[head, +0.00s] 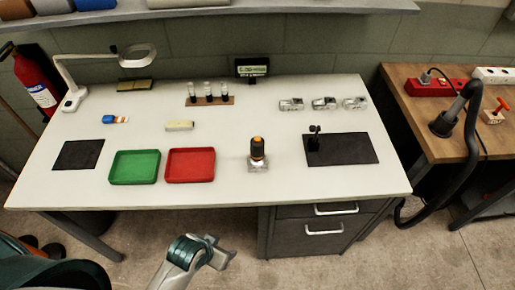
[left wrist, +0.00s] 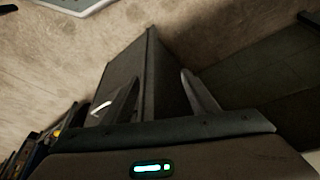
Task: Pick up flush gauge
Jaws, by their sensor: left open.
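I cannot tell for certain which item is the flush gauge. A small dark upright device (head: 315,131) stands on the black mat (head: 350,152) at the right of the white table. A black and orange device (head: 257,149) stands upright on a small metal block near the front middle of the table. My left gripper (head: 224,252) is open and empty, low in front of the table's front edge and apart from both devices. In the left wrist view its two fingers (left wrist: 160,80) are spread above the drawer cabinet and floor. My right gripper is not in view.
The white table (head: 220,190) holds a green tray (head: 135,167), a red tray (head: 190,165), a lamp (head: 73,98), vials (head: 209,93) and several small metal parts (head: 324,103). A drawer cabinet (head: 318,232) stands beneath. A wooden bench (head: 425,117) is at right. The table's middle is mostly clear.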

